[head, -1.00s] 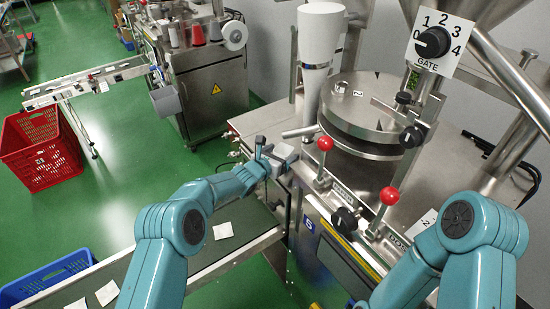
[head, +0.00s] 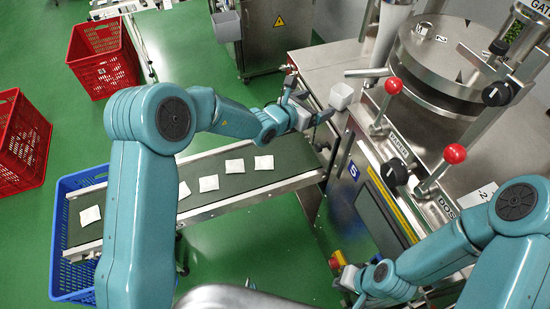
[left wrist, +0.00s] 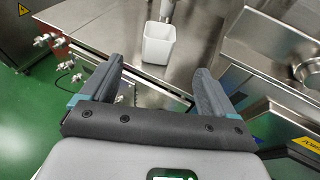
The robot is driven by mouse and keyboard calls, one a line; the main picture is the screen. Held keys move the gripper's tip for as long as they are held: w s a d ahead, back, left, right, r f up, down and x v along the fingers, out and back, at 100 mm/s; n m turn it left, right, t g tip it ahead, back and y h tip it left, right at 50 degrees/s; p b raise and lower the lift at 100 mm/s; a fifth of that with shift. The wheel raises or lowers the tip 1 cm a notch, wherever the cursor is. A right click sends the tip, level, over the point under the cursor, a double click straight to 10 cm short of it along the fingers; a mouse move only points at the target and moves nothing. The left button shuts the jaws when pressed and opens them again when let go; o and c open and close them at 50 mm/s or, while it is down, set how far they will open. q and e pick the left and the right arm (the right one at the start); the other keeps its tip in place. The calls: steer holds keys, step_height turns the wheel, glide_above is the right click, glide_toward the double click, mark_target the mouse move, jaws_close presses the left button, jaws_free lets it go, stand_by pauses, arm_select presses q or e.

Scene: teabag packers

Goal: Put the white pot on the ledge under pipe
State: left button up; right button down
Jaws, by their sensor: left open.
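The white pot (head: 341,95) is a small square cup. It stands upright on the steel ledge (head: 318,75) of the machine, close under the end of the horizontal pipe (head: 366,72). In the left wrist view the pot (left wrist: 158,45) is beyond my fingertips, with the pipe's tip (left wrist: 167,10) just above and behind it. My left gripper (head: 311,99) is open and empty, a short way left of the pot and apart from it. It also shows in the left wrist view (left wrist: 158,70), its fingers spread. My right gripper (head: 347,281) is low near the machine's front; its jaws are unclear.
A conveyor (head: 215,170) with several teabags runs left to a blue crate (head: 72,262). Red crates (head: 103,58) stand on the green floor. Red-knobbed levers (head: 393,86) and a lidded steel hopper (head: 440,50) are right of the pot.

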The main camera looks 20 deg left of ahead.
arm_select(q)
steer(key=s+a+f+m+g+y, duration=0.2)
steer(key=s+f+m+g, duration=0.9)
steer(key=s+f, duration=0.9)
steer(key=s+a+f+m+y, duration=0.1)
steer(key=s+a+f+m, duration=0.1)
steer(key=s+m, duration=0.6)
steer(key=s+a+f+m+g, duration=0.1)
steer(key=s+a+f+m, duration=0.1)
steer(key=s+m, duration=0.6)
steer(key=shift+s+a+f+m+y, duration=0.2)
steer(key=shift+s+m+y, duration=0.15)
steer(key=shift+s, duration=0.8)
